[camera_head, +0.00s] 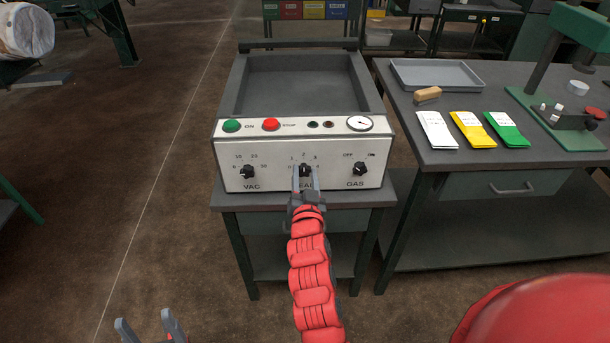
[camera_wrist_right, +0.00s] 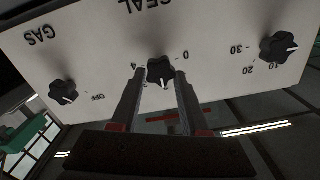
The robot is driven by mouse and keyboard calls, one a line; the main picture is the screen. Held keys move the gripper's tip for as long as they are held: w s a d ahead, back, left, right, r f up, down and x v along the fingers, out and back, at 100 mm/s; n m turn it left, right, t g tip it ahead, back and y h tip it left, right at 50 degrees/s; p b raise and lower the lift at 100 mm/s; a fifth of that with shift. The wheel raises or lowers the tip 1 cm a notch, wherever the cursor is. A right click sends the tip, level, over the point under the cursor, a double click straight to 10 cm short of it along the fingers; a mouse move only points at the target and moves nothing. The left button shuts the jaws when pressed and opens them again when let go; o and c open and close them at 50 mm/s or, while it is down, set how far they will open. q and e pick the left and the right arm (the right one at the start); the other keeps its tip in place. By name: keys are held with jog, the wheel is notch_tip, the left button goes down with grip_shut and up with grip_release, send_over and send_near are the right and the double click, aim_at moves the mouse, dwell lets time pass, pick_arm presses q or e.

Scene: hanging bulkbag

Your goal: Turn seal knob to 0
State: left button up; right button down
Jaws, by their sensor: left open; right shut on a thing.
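The black seal knob (camera_head: 304,170) is the middle of three knobs on the white front panel (camera_head: 232,178) of the sealing machine. Its scale runs from 0 at left to 4 at right. My right gripper (camera_head: 305,180) is shut on the seal knob, one finger on each side. The right wrist view shows the panel upside down, with the seal knob (camera_wrist_right: 160,69) between the fingertips and the 0 to its right. My left gripper (camera_head: 150,325) is open and empty, low at the left, away from the machine.
The VAC knob (camera_head: 247,172) is left of the seal knob, the GAS knob (camera_head: 360,169) right. Above are a green button (camera_head: 232,125), a red button (camera_head: 271,124) and a gauge (camera_head: 359,123). A workbench (camera_head: 455,165) with colored packets stands right.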

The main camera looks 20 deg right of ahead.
jog(key=shift+n, duration=0.3)
jog(key=n+b, duration=0.1)
jog(key=n, duration=0.2)
jog(key=shift+a, duration=0.15)
jog(key=n, duration=0.3)
jog(key=shift+b, duration=0.3)
jog(key=n, duration=0.3)
jog(key=shift+a, duration=0.1)
jog(key=n, duration=0.5)
jog(key=shift+w+a+p, duration=0.1)
jog(key=shift+p, duration=0.3)
jog(key=n, duration=0.3)
jog(key=shift+f+p, duration=0.1)
jog(key=shift+p, duration=0.25)
jog(key=shift+f+n, duration=0.1)
jog(key=shift+n, duration=1)
